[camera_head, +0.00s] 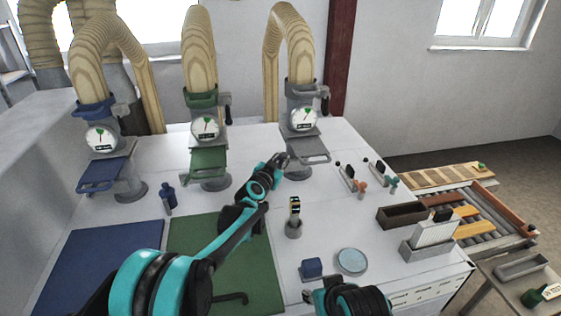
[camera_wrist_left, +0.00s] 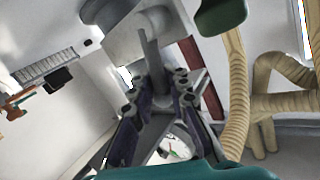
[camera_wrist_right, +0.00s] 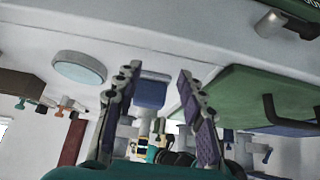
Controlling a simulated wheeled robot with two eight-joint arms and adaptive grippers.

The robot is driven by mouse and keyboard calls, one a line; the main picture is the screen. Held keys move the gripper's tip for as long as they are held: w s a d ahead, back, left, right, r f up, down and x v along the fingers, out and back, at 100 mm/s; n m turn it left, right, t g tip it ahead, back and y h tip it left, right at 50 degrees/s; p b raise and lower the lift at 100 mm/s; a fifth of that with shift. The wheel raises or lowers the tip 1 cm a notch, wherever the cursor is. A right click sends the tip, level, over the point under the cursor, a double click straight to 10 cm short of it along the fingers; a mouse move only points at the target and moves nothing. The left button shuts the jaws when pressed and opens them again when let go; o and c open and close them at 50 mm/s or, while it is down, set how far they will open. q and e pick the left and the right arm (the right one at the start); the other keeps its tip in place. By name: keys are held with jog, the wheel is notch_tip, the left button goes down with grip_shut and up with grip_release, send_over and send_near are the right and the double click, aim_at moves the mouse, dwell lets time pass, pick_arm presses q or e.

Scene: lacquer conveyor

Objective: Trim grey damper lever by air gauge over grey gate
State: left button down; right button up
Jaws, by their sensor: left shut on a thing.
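The grey gate (camera_head: 304,140) is a flat plate with a loop handle, at the foot of the right-hand duct. The air gauge (camera_head: 303,119) sits above it; a gauge face shows partly hidden in the left wrist view (camera_wrist_left: 180,143). A dark-gripped damper lever (camera_head: 325,104) stands at the right of that duct. My left gripper (camera_head: 281,160) is at the gate's left front edge. In the left wrist view (camera_wrist_left: 155,100) it is shut on a grey bar, apparently the gate handle. My right gripper (camera_head: 340,296) is open and empty; its spread fingers show in the right wrist view (camera_wrist_right: 155,90).
A green gate (camera_head: 208,160) and a blue gate (camera_head: 105,172) stand to the left, with their own gauges. A small cup with a marker (camera_head: 294,229), a blue block (camera_head: 312,267) and a round disc (camera_head: 351,261) are on the bench. Trays and a roller conveyor (camera_head: 480,215) lie right.

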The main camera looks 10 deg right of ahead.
pick_arm(q)
jog(key=shift+d+m+y, duration=0.25)
jog(key=shift+m+y, duration=0.05)
pick_arm(e)
jog(key=shift+d+f, duration=0.15)
jog(key=shift+d, duration=0.3)
pick_arm(q)
jog(key=c, duration=1.8)
grip_release()
jog(key=shift+o, duration=1.2)
jog(key=v, duration=1.2)
jog(key=shift+w, duration=0.1)
